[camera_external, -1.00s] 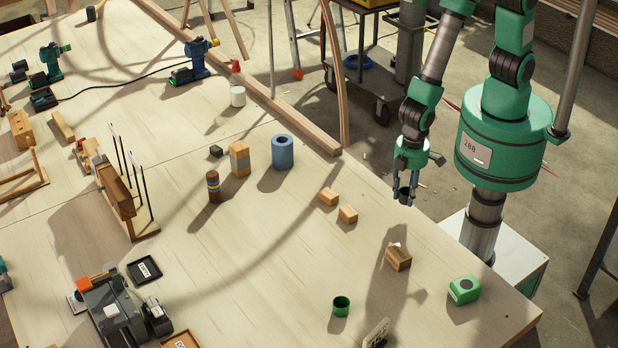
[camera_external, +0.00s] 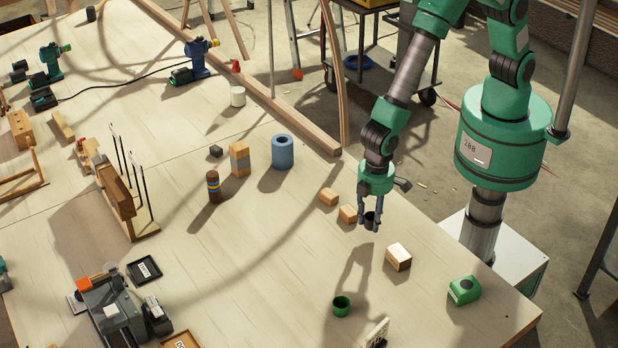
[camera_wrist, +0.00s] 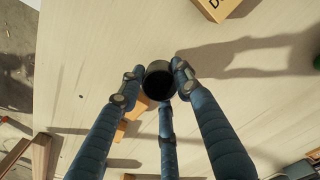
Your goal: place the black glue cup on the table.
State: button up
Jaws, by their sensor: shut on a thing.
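The black glue cup (camera_external: 371,219) is held between the fingers of my gripper (camera_external: 370,222), above the right part of the pale wooden table (camera_external: 270,255). In the wrist view the dark round cup (camera_wrist: 158,78) sits between the fingertips of my gripper (camera_wrist: 156,84), its open mouth toward the camera. My gripper is shut on it. The cup is clear of the tabletop, and a shadow of the arm falls on the table below and to the left.
Two small wooden blocks (camera_external: 348,214) lie just left of my gripper. A larger wooden block (camera_external: 398,257), a green cup (camera_external: 341,305) and a green tape-measure-like box (camera_external: 464,290) stand nearer the front. A blue cylinder (camera_external: 283,152) stands farther back. Bare table lies left of the blocks.

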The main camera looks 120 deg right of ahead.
aim_at(370, 226)
jog(key=shift+w, duration=0.2)
jog(key=shift+f, duration=1.75)
jog(key=shift+f, duration=0.15)
jog(key=o, duration=0.9)
jog(key=shift+c, duration=0.2)
jog(key=shift+r, duration=0.2)
notch_tip(370, 226, up, 12)
jog(key=shift+a, duration=0.15)
